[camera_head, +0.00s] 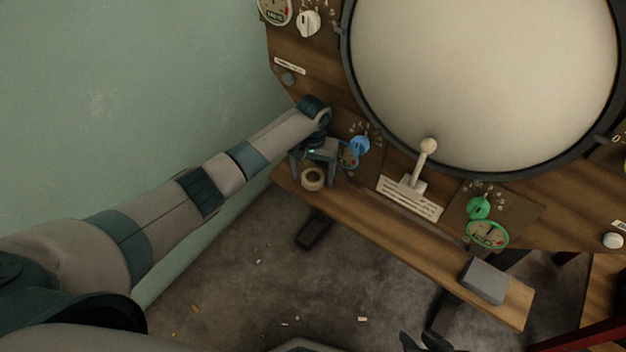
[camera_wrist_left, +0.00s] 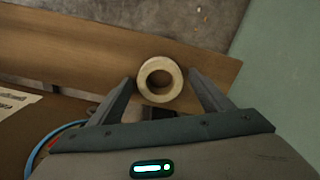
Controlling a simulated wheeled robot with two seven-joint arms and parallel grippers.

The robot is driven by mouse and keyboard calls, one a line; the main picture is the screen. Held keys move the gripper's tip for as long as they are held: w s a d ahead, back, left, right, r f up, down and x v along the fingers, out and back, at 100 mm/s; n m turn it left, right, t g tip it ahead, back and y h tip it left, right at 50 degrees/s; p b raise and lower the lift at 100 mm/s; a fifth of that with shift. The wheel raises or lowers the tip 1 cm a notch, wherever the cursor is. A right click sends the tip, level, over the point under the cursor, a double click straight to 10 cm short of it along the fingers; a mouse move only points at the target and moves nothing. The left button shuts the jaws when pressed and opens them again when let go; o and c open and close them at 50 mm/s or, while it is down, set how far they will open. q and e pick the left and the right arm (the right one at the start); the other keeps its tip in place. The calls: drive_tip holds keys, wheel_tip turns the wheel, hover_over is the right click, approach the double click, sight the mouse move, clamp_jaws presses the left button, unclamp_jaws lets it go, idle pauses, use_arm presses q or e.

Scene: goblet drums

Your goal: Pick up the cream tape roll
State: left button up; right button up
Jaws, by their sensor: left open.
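The cream tape roll (camera_head: 313,187) lies flat on the wooden ledge (camera_head: 400,228), near its left end below the big round screen. It also shows in the left wrist view (camera_wrist_left: 160,64) as a pale ring with a dark hole. My left gripper (camera_head: 312,168) is open above the roll. In the left wrist view its two fingers (camera_wrist_left: 163,84) stand on either side of the roll, with a gap visible on the right side; nothing is gripped. Part of my right gripper (camera_head: 424,343) shows as dark tips at the bottom edge; its opening is unclear.
A blue knob (camera_head: 359,144) sits on the panel just right of my left gripper. A white-knobbed lever (camera_head: 424,165) and a green knob (camera_head: 479,208) stand farther right. A grey block (camera_head: 484,281) lies at the ledge's right end. A green wall (camera_head: 130,90) borders the left.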

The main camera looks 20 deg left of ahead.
drive_tip(key=shift+s, duration=0.15)
use_arm(q)
drive_tip(key=c, duration=1.1)
drive_tip(key=shift+c, duration=0.2)
